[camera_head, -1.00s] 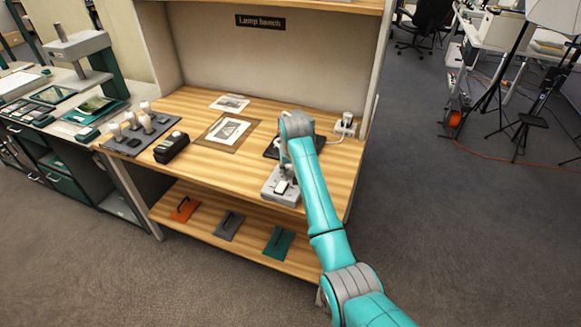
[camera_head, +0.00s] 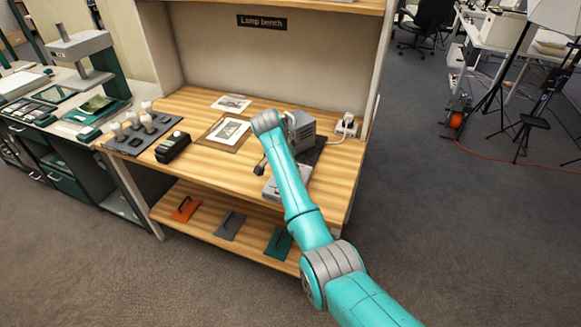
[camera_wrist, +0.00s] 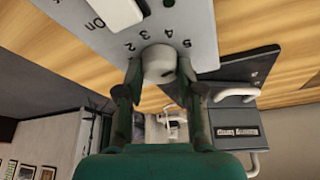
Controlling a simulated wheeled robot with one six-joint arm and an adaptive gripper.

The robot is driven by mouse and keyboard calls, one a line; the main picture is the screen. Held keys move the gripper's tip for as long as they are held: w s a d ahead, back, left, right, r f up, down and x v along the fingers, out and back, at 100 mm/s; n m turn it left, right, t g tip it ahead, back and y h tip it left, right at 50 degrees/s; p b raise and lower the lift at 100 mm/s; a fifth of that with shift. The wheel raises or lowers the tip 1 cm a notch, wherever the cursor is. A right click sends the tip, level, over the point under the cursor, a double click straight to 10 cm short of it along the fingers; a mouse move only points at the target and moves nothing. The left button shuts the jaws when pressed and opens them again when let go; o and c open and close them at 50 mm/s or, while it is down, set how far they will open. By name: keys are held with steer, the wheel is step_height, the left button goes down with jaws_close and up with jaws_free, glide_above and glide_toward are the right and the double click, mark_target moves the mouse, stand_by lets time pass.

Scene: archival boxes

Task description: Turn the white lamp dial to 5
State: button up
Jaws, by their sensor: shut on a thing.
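The white lamp dial (camera_wrist: 159,62) is a round pale knob on a light grey control panel (camera_wrist: 205,28) in the wrist view. Printed numerals 2, 3, 4 and 5 curve around it, with 5 near its upper right. My gripper (camera_wrist: 160,75) is shut on the dial, a green finger on each side. I cannot clearly make out which numeral the dial points to. In the head view the control box (camera_head: 271,187) sits at the bench front, partly behind my arm; the dial is hidden there.
A white rocker switch (camera_wrist: 118,10) marked On is beside the dial. A grey lamp housing (camera_head: 301,130) stands behind the control box, near a socket (camera_head: 346,124) with a cable. A black device (camera_head: 173,147) and framed prints lie left on the bench (camera_head: 215,175).

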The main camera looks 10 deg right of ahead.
steer(key=shift+m+g, duration=0.4)
steer(key=shift+m, duration=0.8)
steer(key=o, duration=1.2)
steer(key=shift+c, duration=0.2)
steer(key=v, duration=1.2)
steer(key=shift+w+a, duration=0.15)
steer(key=shift+a, duration=0.05)
steer(key=shift+f, duration=0.1)
